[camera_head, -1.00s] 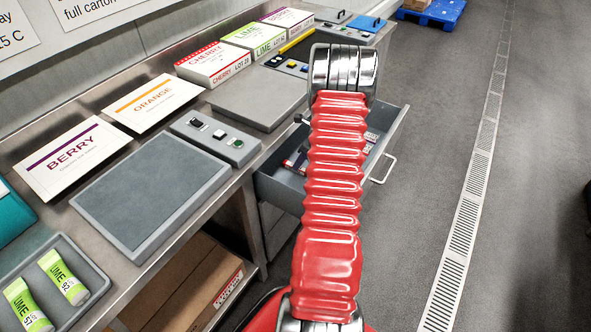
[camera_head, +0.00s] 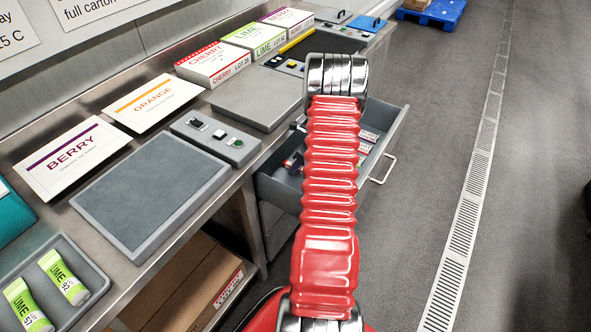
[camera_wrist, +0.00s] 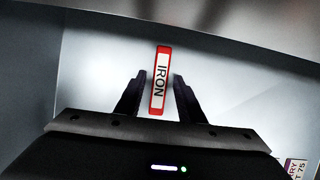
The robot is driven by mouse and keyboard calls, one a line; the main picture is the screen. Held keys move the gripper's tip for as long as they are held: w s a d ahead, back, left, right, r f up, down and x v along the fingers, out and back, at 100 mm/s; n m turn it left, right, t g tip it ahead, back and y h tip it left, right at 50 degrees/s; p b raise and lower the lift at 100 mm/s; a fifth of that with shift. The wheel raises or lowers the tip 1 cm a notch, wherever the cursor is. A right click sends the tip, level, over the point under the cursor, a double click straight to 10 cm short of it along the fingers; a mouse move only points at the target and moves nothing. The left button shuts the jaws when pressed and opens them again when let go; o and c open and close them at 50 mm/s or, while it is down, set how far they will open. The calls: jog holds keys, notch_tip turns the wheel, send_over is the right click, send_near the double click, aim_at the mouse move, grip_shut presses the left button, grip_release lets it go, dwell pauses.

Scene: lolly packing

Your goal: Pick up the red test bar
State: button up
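The red test bar (camera_wrist: 160,82), with a white label reading IRON, lies in the drawer in the wrist view, almost lined up with my fingers. My gripper (camera_wrist: 160,92) is open, with one dark finger on each side of the bar and a visible gap on both sides. The bar's far end reaches beyond the fingertips, and I cannot tell how high the fingers are above the drawer floor. In the head view the open drawer (camera_head: 278,192) sticks out from under the bench, and my red arm hides its middle and my gripper.
A purple-labelled item (camera_wrist: 295,168) lies at lower right in the wrist view. Drawer walls stand close around my gripper. Cartons, including a cherry carton (camera_head: 212,65), and a grey scale (camera_head: 150,190) stand on the bench. The floor right of the drawer handle (camera_head: 384,170) is clear.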

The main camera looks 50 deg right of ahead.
grip_shut()
jog(key=shift+r, duration=0.15)
notch_tip(320, 180, up, 10)
dwell(0.8)
dwell(0.4)
